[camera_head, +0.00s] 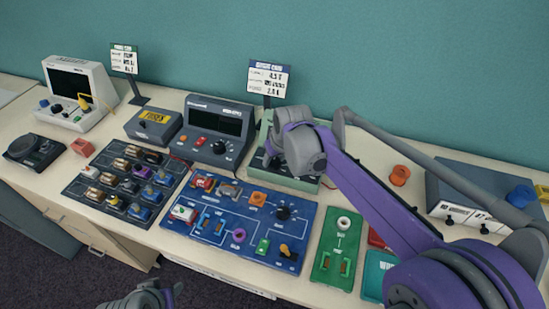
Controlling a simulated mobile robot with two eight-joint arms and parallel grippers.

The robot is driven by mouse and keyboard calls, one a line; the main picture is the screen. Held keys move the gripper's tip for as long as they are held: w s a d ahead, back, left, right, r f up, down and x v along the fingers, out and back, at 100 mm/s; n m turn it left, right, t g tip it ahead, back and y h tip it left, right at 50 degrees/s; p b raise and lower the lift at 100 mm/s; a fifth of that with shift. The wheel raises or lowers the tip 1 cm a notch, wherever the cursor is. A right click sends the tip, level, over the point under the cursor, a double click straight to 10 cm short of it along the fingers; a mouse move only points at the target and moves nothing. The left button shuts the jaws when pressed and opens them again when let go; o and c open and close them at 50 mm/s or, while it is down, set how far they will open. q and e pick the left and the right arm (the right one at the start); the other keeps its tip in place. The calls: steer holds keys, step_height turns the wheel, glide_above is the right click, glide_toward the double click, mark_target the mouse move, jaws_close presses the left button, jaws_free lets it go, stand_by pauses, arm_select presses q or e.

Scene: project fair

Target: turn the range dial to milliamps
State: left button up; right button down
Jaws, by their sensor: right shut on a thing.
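My right arm reaches in from the right, and its gripper (277,153) is at the pale green instrument (304,184) at the back middle of the bench. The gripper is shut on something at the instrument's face. My own wrist hides most of that face, so the gripped part cannot be made out, nor can any dial setting there. A dark grey meter (194,127) with a blank screen and a black dial (219,147) stands just left of it. My left gripper (150,298) is partly in view at the bottom edge, away from the bench; its jaws are unclear.
A blue circuit board (219,248) with a black knob (284,213) lies in front. A dark tray of parts (82,187) is left of it, a green board (325,272) right. Sign stands (268,80) rise behind. An orange spool (400,175) sits at right.

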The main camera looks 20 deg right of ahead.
steer(key=shift+m, duration=0.3)
steer(key=m+h, duration=0.1)
steer(key=m, duration=0.1)
steer(key=m+h, duration=0.1)
steer(key=m, duration=0.1)
steer(key=shift+a+m, duration=0.2)
steer(key=shift+m, duration=0.1)
steer(key=m+h, duration=0.1)
steer(key=m, duration=0.1)
steer(key=m+g+p, duration=0.1)
steer(key=m, duration=0.2)
steer(key=shift+w+a+r+h, duration=0.1)
steer(key=shift+h, duration=0.3)
steer(key=m+g, duration=0.1)
steer(key=m, duration=0.2)
steer(key=m+g+h+p, duration=0.1)
steer(key=m, duration=0.1)
steer(key=shift+w+m, duration=0.15)
steer(key=shift+m, duration=0.25)
steer(key=m+g, duration=0.1)
steer(key=m, duration=0.1)
steer(key=m+g, duration=0.1)
steer(key=m, duration=0.2)
steer(key=shift+w+p, duration=0.1)
steer(key=shift+p, duration=0.25)
steer(key=shift+a+m, duration=0.1)
steer(key=shift+m, duration=0.3)
steer(key=shift+c, duration=1.7)
jaws_free()
